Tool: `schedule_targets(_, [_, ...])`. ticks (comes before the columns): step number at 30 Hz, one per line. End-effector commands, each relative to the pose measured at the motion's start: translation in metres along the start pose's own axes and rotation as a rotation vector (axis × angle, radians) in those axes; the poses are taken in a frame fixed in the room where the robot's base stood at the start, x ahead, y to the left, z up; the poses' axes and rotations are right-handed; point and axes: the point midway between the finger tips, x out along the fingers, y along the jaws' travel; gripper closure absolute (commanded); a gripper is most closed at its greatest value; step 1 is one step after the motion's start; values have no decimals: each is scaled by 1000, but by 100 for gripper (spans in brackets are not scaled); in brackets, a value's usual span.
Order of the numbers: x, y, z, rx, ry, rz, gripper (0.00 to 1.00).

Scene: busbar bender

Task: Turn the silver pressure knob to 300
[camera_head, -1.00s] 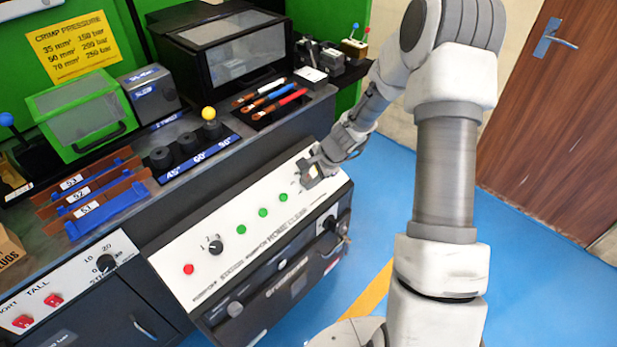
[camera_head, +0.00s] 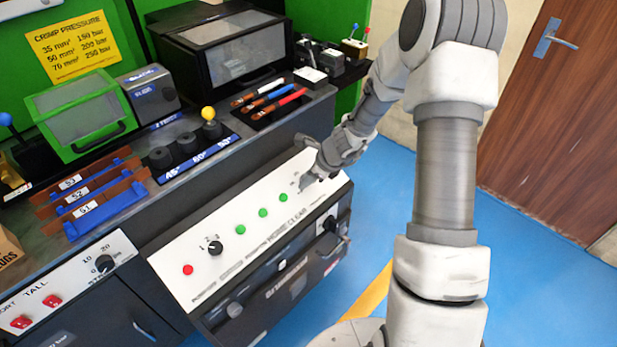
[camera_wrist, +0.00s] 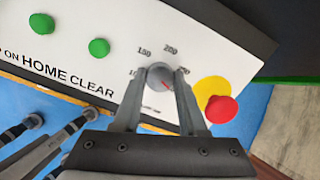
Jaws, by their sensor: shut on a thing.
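The silver pressure knob (camera_wrist: 160,75) is on the white control panel in the wrist view, round and grey with a small red mark on its face, toward the lower right. Printed numbers 150 and 200 stand above it; other scale marks are partly hidden by my fingers. My gripper (camera_wrist: 160,84) has one finger on each side of the knob and is shut on it. In the head view my gripper (camera_head: 312,182) is at the right end of the panel and hides the knob.
A red emergency button (camera_wrist: 221,108) on a yellow base sits close to the right finger. Green buttons (camera_wrist: 99,47) lie to the left. The panel (camera_head: 230,222) also bears a black selector (camera_head: 214,247) and a red button (camera_head: 188,269). Blue floor is clear at right.

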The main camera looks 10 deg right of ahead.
Motion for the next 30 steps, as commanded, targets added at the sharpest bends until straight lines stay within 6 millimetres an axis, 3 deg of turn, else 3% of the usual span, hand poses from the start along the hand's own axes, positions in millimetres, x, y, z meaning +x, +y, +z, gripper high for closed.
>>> schedule_targets(12, [0, 0, 0, 187, 1, -13, 100])
schedule_targets(29, [0, 0, 0, 213, 0, -14, 100])
schedule_targets(30, [0, 0, 0, 213, 0, -14, 51])
